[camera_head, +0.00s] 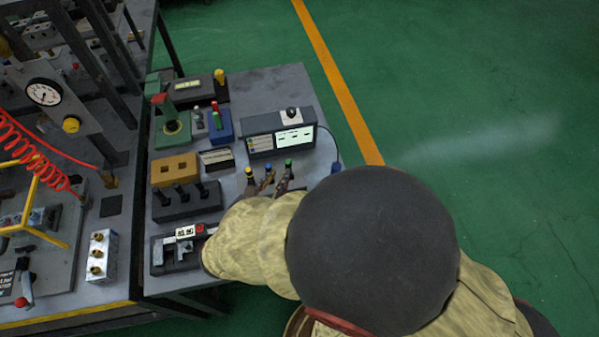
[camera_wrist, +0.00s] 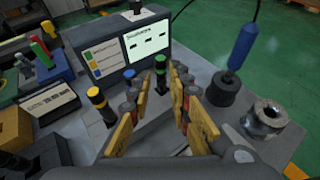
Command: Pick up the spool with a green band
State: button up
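The spool with a green band (camera_wrist: 160,72) is a dark upright post with a green ring. It stands in the wrist view just beyond and between my fingertips, and its top shows in the head view (camera_head: 288,164). My gripper (camera_wrist: 162,98) is open, with yellow-padded fingers spread apart and nothing visible between the pads. A spool with a blue band (camera_wrist: 129,76) stands by the left fingertip, partly hidden by it. A spool with a yellow band (camera_wrist: 99,101) stands further left, outside the fingers. My arm hides part of the bench in the head view.
A device with a lit screen (camera_head: 281,140) stands close behind the spools. A blue-handled tool (camera_wrist: 242,46) on a dark base and a metal cylinder (camera_wrist: 266,117) stand right of my gripper. An orange block (camera_head: 174,170) and other fittings crowd the left. Green floor (camera_head: 480,90) lies beyond.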

aim_at(287, 166)
jog(key=b+x, duration=0.3)
jog(key=x, duration=0.4)
jog(key=shift+w+d+f, duration=0.15)
jog(key=shift+w, duration=0.2)
jog(key=shift+c, duration=1.3)
grip_shut()
